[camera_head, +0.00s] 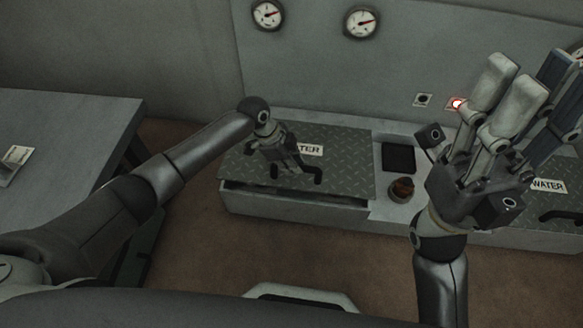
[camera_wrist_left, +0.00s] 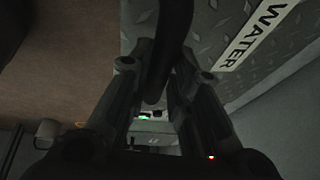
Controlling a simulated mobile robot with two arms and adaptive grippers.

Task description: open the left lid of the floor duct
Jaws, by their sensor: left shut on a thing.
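The left lid (camera_head: 340,170) of the floor duct is a grey diamond-plate panel with a WATER label (camera_head: 309,150). A dark gap shows under its front edge, so the lid is slightly raised there. My left gripper (camera_head: 296,172) is shut on the lid's black handle (camera_head: 311,181). In the left wrist view the handle (camera_wrist_left: 170,45) runs between the fingers (camera_wrist_left: 158,88), with the label beside it. My right gripper (camera_head: 530,88) is raised close to the camera, open and empty, fingers pointing up. It covers part of the right side of the duct.
The right lid (camera_head: 562,186) has its own WATER label. Between the lids are a black square panel (camera_head: 398,157) and a round brown knob (camera_head: 402,189). A table (camera_head: 60,130) stands at the left. The wall behind has gauges (camera_head: 361,22) and a red-lit button (camera_head: 456,103).

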